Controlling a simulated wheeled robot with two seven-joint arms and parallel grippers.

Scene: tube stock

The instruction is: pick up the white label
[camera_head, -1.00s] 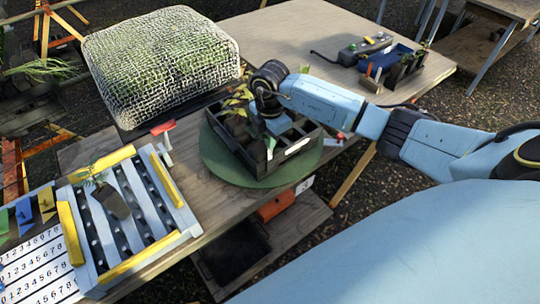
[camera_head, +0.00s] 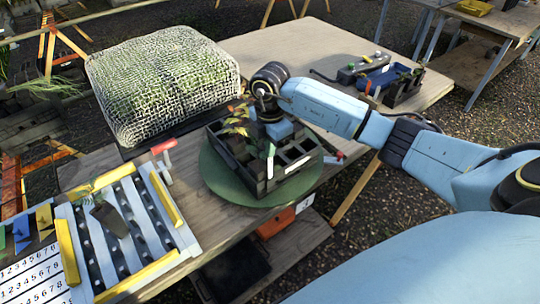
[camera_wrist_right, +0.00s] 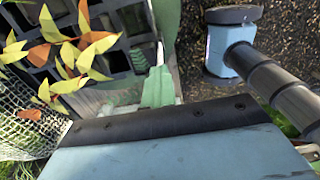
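A narrow white upright piece (camera_head: 270,163), which looks like the white label, shows at the front of the dark compartment crate (camera_head: 258,188). A white strip (camera_head: 299,165) lies flat on the crate's front wall. My right gripper (camera_head: 279,131) points down over the crate, close above the upright piece. Whether they touch is unclear. Its fingertips are hidden in the head view. The wrist view shows the crate's cells (camera_wrist_right: 128,22) and a pale green part (camera_wrist_right: 158,88), but not clearly what the fingers hold. My left gripper is out of view.
The crate stands on a round green mat (camera_head: 217,172), with leafy seedlings (camera_head: 238,125) in it. A net-covered mound (camera_head: 163,85) is behind left. A slatted rack (camera_head: 130,230) and a red-topped label (camera_head: 163,147) are at left. The table's far middle (camera_head: 290,50) is clear.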

